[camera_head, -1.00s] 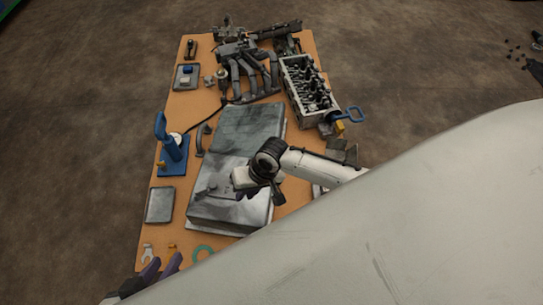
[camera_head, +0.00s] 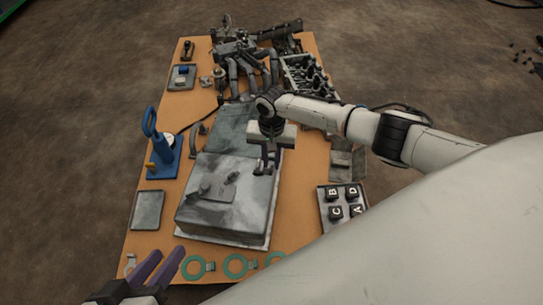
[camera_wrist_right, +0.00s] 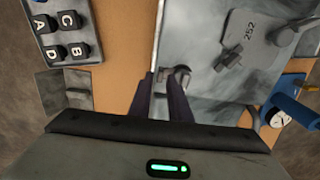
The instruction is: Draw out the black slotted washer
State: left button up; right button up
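I cannot make out a black slotted washer in either view. A grey metal box (camera_head: 225,222) with a raised plate on top lies in the middle of the table. My right gripper (camera_head: 266,170) is over the box's far right part, pointing down, fingers apart. In the right wrist view its two dark fingers (camera_wrist_right: 164,78) are apart, beside the box's edge. A small grey metal fitting (camera_wrist_right: 182,72) shows by the fingertips; I cannot tell whether they touch it. My left gripper (camera_head: 167,254), with purple fingers apart, is empty at the table's near left corner.
Teal rings (camera_head: 192,277) lie along the near edge. A tray of lettered black blocks (camera_head: 322,208) is at right. A blue-handled tool (camera_head: 150,122) stands at left, above an empty grey tray (camera_head: 133,212). An engine block (camera_head: 312,80) and pipes fill the far end.

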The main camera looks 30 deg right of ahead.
aim_at(271, 170)
notch_tip(271, 170, down, 3)
jog(key=shift+r+b, duration=0.1)
jog(key=shift+b, duration=0.45)
jog(key=shift+f, duration=0.4)
pick_arm(q)
jog(key=shift+w+d+r+t+h, duration=0.15)
jog(key=shift+d+r+h, duration=0.15)
jog(key=shift+r, duration=0.2)
jog(key=shift+s+d+r+t+h, duration=0.15)
jog(key=shift+d+r+h, duration=0.15)
jog(key=shift+r, duration=0.15)
jog(key=shift+w, duration=0.1)
pick_arm(e)
grip_shut()
